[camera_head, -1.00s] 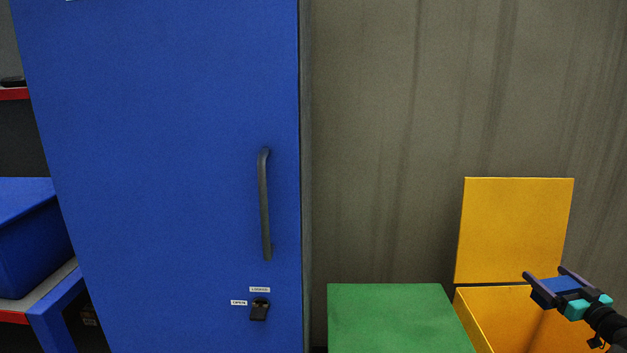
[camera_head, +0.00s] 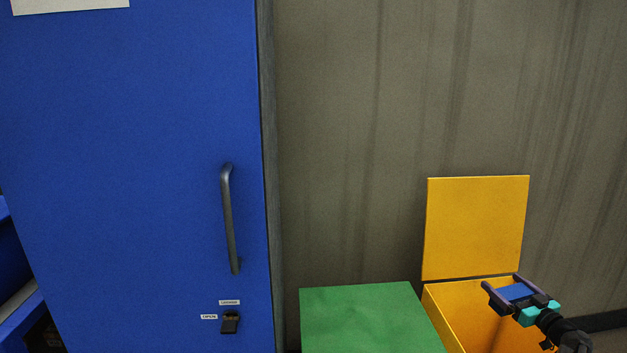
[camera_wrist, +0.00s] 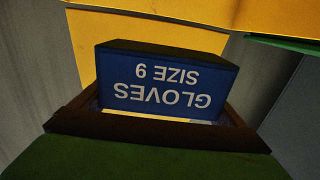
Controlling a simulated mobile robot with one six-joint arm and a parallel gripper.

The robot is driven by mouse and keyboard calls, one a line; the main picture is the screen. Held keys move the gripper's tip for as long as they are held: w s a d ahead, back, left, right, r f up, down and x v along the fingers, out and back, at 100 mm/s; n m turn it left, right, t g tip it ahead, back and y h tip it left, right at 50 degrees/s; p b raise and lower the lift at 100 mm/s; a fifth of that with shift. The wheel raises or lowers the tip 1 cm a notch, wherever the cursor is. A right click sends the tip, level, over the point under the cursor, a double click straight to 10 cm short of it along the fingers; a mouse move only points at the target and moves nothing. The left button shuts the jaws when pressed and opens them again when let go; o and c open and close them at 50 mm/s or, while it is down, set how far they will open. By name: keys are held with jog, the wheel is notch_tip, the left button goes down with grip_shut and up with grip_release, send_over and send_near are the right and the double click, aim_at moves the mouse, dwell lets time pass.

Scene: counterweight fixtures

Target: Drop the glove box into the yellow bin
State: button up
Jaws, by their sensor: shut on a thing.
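The glove box (camera_wrist: 165,85) is a blue box with white lettering "GLOVES SIZE 9", upside down in the wrist view. It also shows as a small blue block in the head view (camera_head: 516,292). My gripper (camera_head: 518,291) is shut on it, one finger on each side. The yellow bin (camera_head: 470,306) stands at the lower right of the head view with its lid (camera_head: 476,228) raised against the wall. My gripper and the box appear over the right part of the bin's opening. The bin's yellow surface shows behind the box in the wrist view (camera_wrist: 190,12).
A green bin (camera_head: 370,318) with a flat closed top stands just left of the yellow bin. A grey wall (camera_head: 350,130) is behind.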

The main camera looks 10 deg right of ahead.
jog(key=shift+f, duration=0.15)
jog(key=o, duration=0.9)
jog(key=r, duration=0.2)
jog(key=s+r, duration=0.1)
jog(key=shift+a+r+b, duration=0.3)
jog(key=shift+a, duration=0.1)
jog(key=s+a, duration=0.3)
jog(key=s, duration=0.1)
jog(key=s+a+r+b, duration=0.1)
jog(key=s+a, duration=0.5)
jog(key=s, duration=0.1)
jog(key=shift+s+a+r, duration=0.1)
jog(key=shift+s+r, duration=0.15)
jog(key=shift+s, duration=0.05)
